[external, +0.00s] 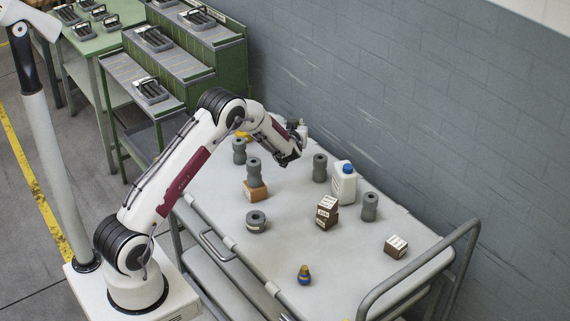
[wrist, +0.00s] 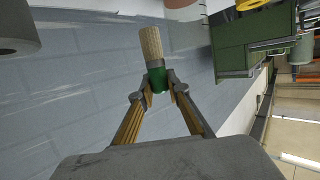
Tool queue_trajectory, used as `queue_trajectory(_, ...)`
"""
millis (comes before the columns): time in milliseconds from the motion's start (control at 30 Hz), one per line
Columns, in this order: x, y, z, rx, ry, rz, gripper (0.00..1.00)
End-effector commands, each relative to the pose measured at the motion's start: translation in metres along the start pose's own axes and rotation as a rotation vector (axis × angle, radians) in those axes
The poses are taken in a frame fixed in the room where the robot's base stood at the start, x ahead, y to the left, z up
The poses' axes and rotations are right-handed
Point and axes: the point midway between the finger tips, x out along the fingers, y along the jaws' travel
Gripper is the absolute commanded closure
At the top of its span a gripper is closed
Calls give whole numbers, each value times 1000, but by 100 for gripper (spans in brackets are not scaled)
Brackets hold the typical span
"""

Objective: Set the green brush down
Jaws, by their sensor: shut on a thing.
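The green brush (wrist: 158,78) shows in the wrist view, with a green body and pale tan bristles pointing toward the top of the picture. My gripper (wrist: 159,88) is shut on its green part, one fingertip on each side. In the external view, my gripper (external: 287,157) is over the far-left part of the grey cart top (external: 290,222). I cannot make out the brush there. How high the brush is above the surface is hard to tell.
Grey spools (external: 319,167) stand on the cart, one on an orange-brown box (external: 255,191). A white bottle (external: 344,184), stacked boxes (external: 327,211), another box (external: 397,245) and a small blue-and-yellow item (external: 304,275) stand around. Bare room lies near the cart's front middle.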

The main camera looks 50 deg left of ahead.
Motion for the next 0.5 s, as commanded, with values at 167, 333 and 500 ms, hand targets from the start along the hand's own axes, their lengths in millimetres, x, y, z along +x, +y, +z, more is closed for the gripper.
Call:
queue_trajectory(167, 7, 0, 23, 1, -1, 0, 100)
queue_trajectory(333, 10, 0, 33, -1, 0, 0, 100)
queue_trajectory(500, 11, 0, 34, -1, 1, 0, 100)
